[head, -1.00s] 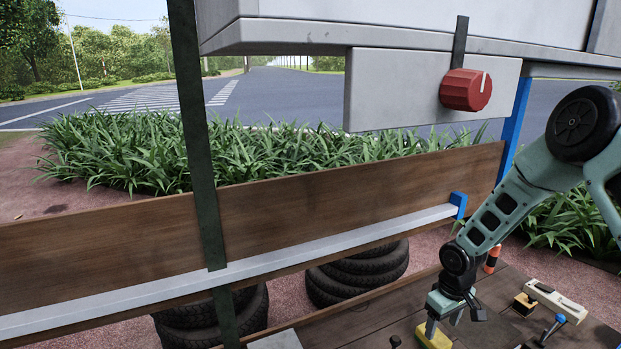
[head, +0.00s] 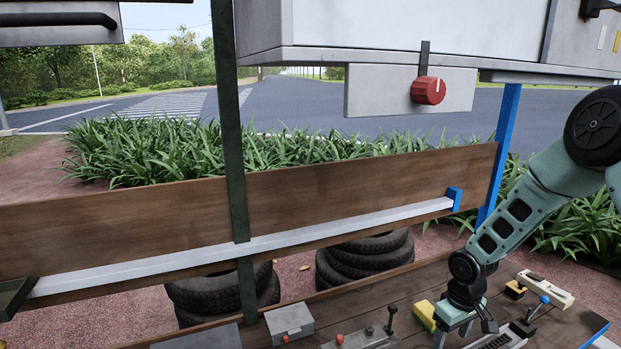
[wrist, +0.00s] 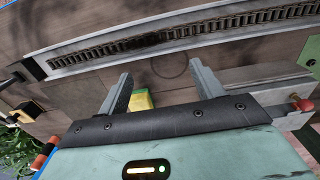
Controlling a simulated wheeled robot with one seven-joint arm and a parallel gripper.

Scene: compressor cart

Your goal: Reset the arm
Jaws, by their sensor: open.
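My arm comes in from the right of the head view and bends down to my gripper (head: 466,331) above the wooden bench. In the wrist view my gripper (wrist: 158,82) has its two fingers well apart with nothing between the tips. I cannot tell how far the fingers are above the bench.
A slotted rail (wrist: 160,40) crosses the wrist view. A panel with a red knob (head: 428,91) hangs above. Tyres (head: 365,258) stand behind.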

